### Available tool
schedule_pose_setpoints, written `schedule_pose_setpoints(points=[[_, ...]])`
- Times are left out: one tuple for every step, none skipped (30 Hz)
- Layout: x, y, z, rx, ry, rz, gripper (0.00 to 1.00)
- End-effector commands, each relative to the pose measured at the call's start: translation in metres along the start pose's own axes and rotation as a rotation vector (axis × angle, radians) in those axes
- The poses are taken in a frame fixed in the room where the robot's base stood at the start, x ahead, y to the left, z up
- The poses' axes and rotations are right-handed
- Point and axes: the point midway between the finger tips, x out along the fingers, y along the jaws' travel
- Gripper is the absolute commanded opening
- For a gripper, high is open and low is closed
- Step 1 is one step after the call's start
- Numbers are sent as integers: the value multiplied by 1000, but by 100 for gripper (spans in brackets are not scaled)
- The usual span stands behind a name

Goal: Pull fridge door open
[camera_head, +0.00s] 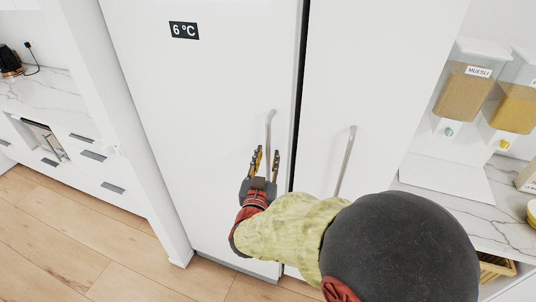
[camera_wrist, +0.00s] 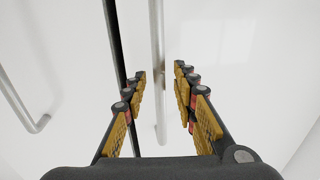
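The white fridge has a left door (camera_head: 200,90) with a "6 °C" display and a right door (camera_head: 365,60). A dark seam runs between them, and both look closed. The left door's metal bar handle (camera_head: 270,122) is upright near the seam. My gripper (camera_head: 266,155) is at this handle with its fingers spread. In the wrist view the handle (camera_wrist: 157,60) shows between the open fingers (camera_wrist: 160,72), with gaps on both sides. How deep it sits between them is unclear. The right door's handle (camera_head: 346,160) also shows in the wrist view (camera_wrist: 22,105). My arm hides its lower part.
A marble counter (camera_head: 460,205) with cereal dispensers (camera_head: 468,85) stands to the right. White drawers (camera_head: 75,145) under another counter, with a black kettle (camera_head: 10,62), are at the left. The wooden floor (camera_head: 90,240) at lower left is clear.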

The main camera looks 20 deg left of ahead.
Motion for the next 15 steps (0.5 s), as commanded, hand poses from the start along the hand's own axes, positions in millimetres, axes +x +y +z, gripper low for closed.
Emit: schedule_pose_setpoints(points=[[6,0,0,0,1,1,28],[9,0,0,0,1,0,28],[12,0,0,0,1,1,28],[14,0,0,0,1,1,28],[15,0,0,0,1,1,28],[17,0,0,1,1,0,28],[17,0,-1,1,1,0,28],[18,0,-1,1,1,0,28],[18,0,-1,1,1,-1,28],[18,0,-1,1,1,-1,28],[18,0,-1,1,1,-1,28],[18,0,-1,1,1,-1,28],[18,0,-1,1,1,-1,28],[18,0,-1,1,1,-1,28],[18,0,-1,0,1,-1,27]])
